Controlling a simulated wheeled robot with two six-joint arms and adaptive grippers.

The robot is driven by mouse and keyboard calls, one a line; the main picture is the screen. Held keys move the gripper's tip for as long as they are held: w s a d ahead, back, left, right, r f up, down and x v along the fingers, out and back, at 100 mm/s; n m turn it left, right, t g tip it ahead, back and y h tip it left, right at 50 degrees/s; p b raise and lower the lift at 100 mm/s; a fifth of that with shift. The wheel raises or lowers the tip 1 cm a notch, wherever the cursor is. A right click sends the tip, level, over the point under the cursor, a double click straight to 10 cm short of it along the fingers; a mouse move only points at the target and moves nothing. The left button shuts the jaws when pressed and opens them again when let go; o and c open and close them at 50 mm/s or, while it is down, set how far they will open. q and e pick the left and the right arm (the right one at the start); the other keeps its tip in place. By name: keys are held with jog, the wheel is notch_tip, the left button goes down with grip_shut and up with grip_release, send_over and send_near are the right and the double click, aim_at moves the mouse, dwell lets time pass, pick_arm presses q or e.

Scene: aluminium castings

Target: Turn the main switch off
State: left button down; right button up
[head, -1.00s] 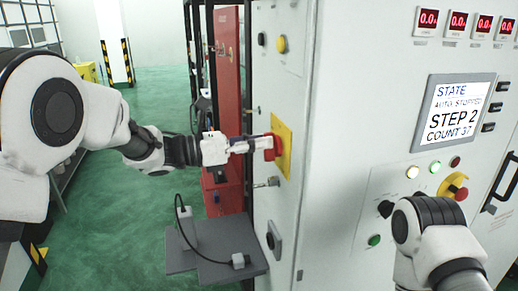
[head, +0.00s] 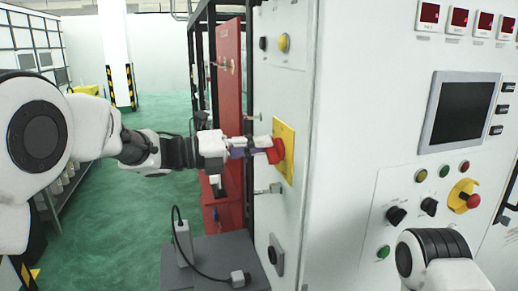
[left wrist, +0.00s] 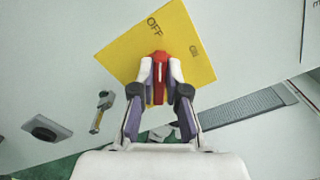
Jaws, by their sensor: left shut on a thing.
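The main switch is a red handle (head: 277,151) on a yellow plate (head: 285,133) on the left side of the white cabinet. My left gripper (head: 264,151) is shut on the red handle. In the left wrist view the fingers (left wrist: 160,80) pinch the handle (left wrist: 159,64) from both sides. Its tip points roughly towards the word OFF on the yellow plate (left wrist: 125,48); ON is to the right. The fingers cover part of the handle. Of my right arm only a link shows at the lower right; its gripper is out of view.
The cabinet front holds a dark screen (head: 459,111), dark displays, unlit-looking lamps, black knobs and a red emergency button (head: 473,201). A grey shelf (head: 217,254) with a cabled device is below my left gripper. A red panel (head: 228,100) stands behind; green floor lies left.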

pick_arm(q)
jog(key=shift+r+n, duration=0.25)
jog(key=shift+n, duration=0.25)
jog(key=c, duration=1.4)
grip_release()
jog(key=shift+w, duration=0.1)
jog(key=shift+o, duration=1.1)
jog(key=shift+f, duration=0.2)
jog(key=v, duration=1.2)
